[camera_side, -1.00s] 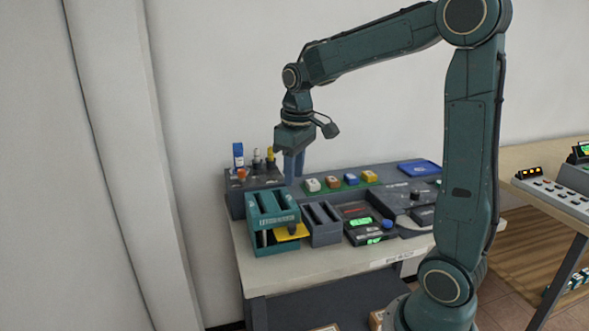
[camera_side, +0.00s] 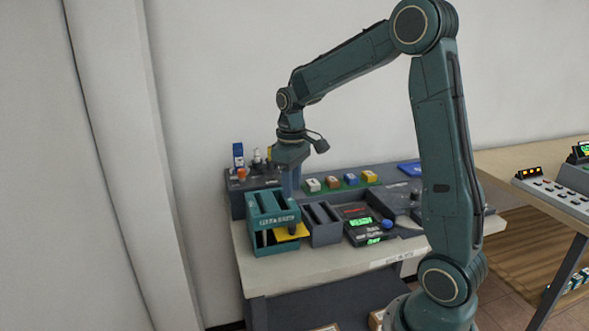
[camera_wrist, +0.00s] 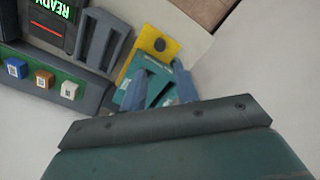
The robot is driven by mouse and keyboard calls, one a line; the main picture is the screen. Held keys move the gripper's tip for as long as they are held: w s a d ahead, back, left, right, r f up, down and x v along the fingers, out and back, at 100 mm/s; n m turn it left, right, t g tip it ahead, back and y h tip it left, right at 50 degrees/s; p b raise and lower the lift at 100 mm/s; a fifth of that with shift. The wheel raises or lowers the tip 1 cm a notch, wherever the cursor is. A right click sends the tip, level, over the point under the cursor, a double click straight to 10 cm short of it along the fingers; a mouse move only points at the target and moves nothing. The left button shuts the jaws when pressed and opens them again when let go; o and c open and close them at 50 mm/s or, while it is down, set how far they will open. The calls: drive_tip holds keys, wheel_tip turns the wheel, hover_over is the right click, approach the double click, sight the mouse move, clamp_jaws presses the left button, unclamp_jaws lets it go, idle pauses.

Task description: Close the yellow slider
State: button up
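The yellow slider (camera_side: 291,232) is a flat plate sticking out of the front of a teal box (camera_side: 272,207) at the left end of the bench. In the wrist view the yellow slider (camera_wrist: 141,57) shows a round dark knob on it, and the teal box (camera_wrist: 158,88) lies partly behind my fingers. My gripper (camera_side: 290,182) hangs above and behind the box, pointing down, apart from the slider. In the wrist view the fingers of my gripper (camera_wrist: 161,88) stand apart with nothing held between them.
A grey slotted holder (camera_side: 321,224) stands right of the teal box, then a dark device with a green display (camera_side: 361,222). Small coloured blocks (camera_side: 341,182) sit in a row behind. Bottles (camera_side: 256,160) stand at the back left. The bench front edge (camera_side: 345,265) is clear.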

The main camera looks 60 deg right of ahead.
sight(292, 225)
wheel_tip(292, 225, down, 11)
idle(0.5)
clamp_jaws()
